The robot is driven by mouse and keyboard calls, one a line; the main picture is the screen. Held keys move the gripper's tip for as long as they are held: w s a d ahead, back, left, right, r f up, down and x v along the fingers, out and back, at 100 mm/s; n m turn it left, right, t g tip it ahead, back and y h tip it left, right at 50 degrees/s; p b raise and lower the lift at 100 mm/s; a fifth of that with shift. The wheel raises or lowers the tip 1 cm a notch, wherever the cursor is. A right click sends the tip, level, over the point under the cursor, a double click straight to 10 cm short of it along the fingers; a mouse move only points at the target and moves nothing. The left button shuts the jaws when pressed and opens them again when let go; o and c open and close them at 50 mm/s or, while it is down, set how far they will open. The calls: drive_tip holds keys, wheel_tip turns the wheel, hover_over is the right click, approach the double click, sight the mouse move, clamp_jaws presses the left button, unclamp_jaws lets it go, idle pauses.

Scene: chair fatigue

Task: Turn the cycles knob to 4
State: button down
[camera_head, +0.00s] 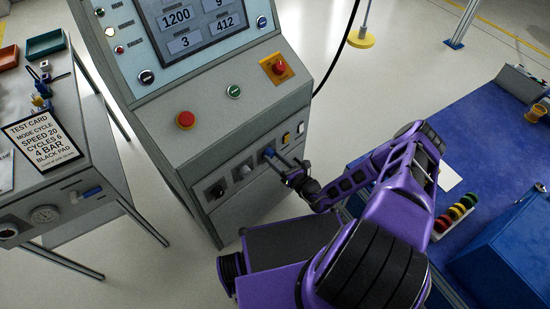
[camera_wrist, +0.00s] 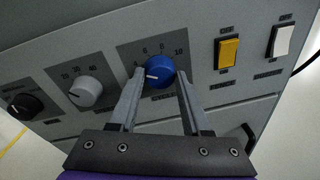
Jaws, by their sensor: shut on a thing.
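The blue knob (camera_wrist: 161,71) is on the grey panel, with the numbers 4, 6, 8 and 10 in an arc around it and a partly hidden label below. Its white pointer mark faces left, roughly to the lower left of the 4; the exact setting is hard to tell. The knob also shows in the head view (camera_head: 268,153). My gripper (camera_wrist: 158,80) has one finger on each side of the knob and is shut on it. In the head view my gripper (camera_head: 284,165) reaches the panel from the right.
Left of the blue knob are a grey knob (camera_wrist: 86,92) and a black knob (camera_wrist: 25,106). Right of it are a yellow switch (camera_wrist: 229,53) and a white switch (camera_wrist: 281,41). A red button (camera_head: 186,120) sits above the panel. A test card (camera_head: 40,141) lies left.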

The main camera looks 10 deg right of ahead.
idle(0.4)
drive_tip(key=shift+c, duration=1.8)
unclamp_jaws()
drive_tip(key=v, duration=1.7)
drive_tip(key=shift+s, duration=0.2)
